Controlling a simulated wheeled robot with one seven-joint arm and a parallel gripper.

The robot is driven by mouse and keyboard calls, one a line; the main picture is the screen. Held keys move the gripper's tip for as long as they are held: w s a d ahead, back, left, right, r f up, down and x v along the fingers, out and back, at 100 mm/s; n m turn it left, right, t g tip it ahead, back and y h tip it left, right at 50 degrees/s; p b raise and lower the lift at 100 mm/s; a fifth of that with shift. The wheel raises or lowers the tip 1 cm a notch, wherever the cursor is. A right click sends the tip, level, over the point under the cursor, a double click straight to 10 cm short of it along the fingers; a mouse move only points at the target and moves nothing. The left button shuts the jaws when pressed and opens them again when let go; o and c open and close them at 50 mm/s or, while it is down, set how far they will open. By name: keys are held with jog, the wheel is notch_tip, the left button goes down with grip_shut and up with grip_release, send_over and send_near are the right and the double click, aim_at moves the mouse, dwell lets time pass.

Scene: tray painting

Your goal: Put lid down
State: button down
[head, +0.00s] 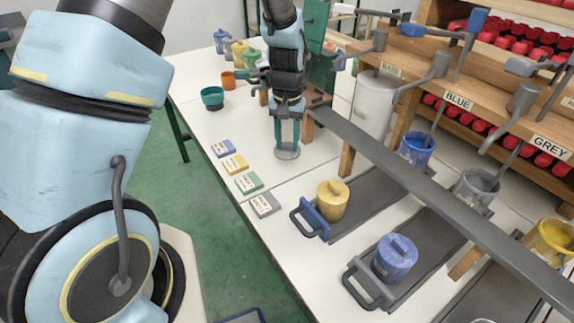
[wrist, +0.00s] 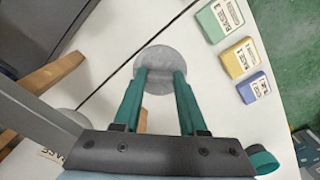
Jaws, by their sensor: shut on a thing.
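A round grey lid (head: 287,151) is at my gripper's fingertips, over the white table (head: 219,122). My gripper (head: 287,140) points down with its green fingers shut on the lid. In the wrist view, the grey lid (wrist: 160,69) shows beyond the fingertips of my gripper (wrist: 159,78), with white table around it. I cannot tell whether the lid touches the table or is held just above it.
Several coloured label blocks (head: 235,163) lie left of the lid. A yellow lidded pot (head: 331,200) and a blue lidded pot (head: 395,258) stand on trays nearer. A long grey rail (head: 420,190) runs to the right. A green bowl (head: 212,98) is behind left.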

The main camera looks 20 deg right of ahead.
aim_at(287, 144)
jog(key=shift+f+p, duration=0.8)
jog(key=shift+f, duration=2.65)
jog(key=shift+c, duration=2.3)
grip_release()
jog(key=shift+f, duration=0.1)
notch_tip(287, 144, up, 12)
jog(key=b, duration=0.3)
jog(key=w+a+r+n, duration=0.2)
jog(key=a+r+n, duration=0.15)
jog(key=a, duration=1.05)
jog(key=s+a+r+n, duration=0.1)
jog(key=s+a, duration=0.2)
jog(key=a, duration=0.5)
jog(key=s+a+r+n+t, duration=0.1)
jog(key=s+a+r, duration=0.1)
jog(key=a, duration=0.6)
jog(key=shift+s+r+t, duration=0.15)
jog(key=shift+s+t, duration=0.15)
jog(key=shift+s, duration=0.2)
